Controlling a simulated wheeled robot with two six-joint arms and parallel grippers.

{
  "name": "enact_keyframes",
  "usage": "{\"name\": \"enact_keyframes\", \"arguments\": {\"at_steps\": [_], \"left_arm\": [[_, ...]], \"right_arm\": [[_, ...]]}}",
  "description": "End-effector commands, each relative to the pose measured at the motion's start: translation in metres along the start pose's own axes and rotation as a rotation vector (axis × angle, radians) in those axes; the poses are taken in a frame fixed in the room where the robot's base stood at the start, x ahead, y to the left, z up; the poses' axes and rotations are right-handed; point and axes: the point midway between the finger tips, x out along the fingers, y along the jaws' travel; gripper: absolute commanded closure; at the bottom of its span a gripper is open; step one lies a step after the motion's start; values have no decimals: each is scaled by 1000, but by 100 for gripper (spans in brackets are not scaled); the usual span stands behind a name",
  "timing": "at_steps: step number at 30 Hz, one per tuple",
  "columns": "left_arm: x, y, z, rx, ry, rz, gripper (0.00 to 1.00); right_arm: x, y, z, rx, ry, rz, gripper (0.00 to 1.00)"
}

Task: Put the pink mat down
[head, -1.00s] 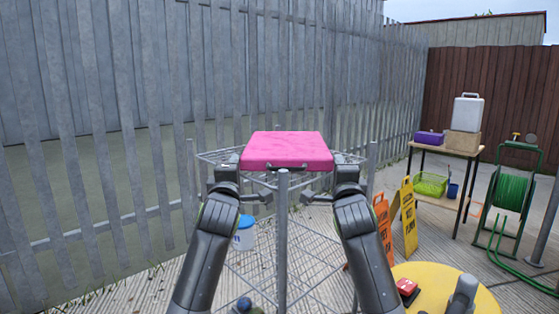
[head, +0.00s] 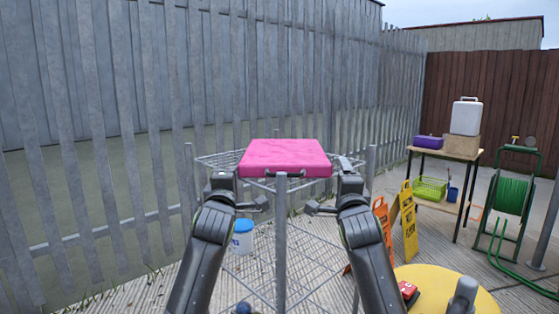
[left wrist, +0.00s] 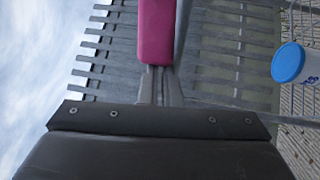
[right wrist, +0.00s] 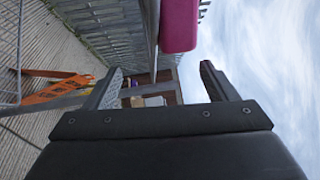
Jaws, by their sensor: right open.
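The pink mat (head: 284,158) lies flat on the top of the wire shelf rack (head: 214,158). Its end also shows in the left wrist view (left wrist: 155,35) and in the right wrist view (right wrist: 179,25). My right gripper (head: 333,186) is open at the mat's right end, its fingers spread wide and empty, with the mat beyond them. My left gripper (head: 254,205) is at the left front of the mat, slightly below it.
A metal post of the rack (head: 281,230) stands between my arms. A white tub with a blue lid (head: 243,240) sits low at left. Orange and yellow floor signs (head: 408,222) stand right, before a table (head: 440,153). A paling fence (head: 150,100) runs behind.

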Motion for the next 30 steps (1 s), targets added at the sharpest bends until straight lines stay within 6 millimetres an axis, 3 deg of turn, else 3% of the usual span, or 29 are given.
{"name": "enact_keyframes", "arguments": {"at_steps": [1, 8, 13, 15, 30], "left_arm": [[0, -21, -5, 5, 11, -45, 77], [-1, -20, -5, 7, 12, -43, 75], [-12, -19, -3, 6, 10, -40, 80], [-20, -17, -2, 4, 8, -35, 55], [-76, 2, 3, 2, -1, 1, 55]], "right_arm": [[0, 1, 0, 0, 0, -1, 21], [0, 0, 0, -1, 1, -1, 21], [0, 0, 0, -1, 1, -1, 21], [0, 0, 0, 0, 1, -1, 21], [0, -1, 0, -1, 1, -1, 21]]}}
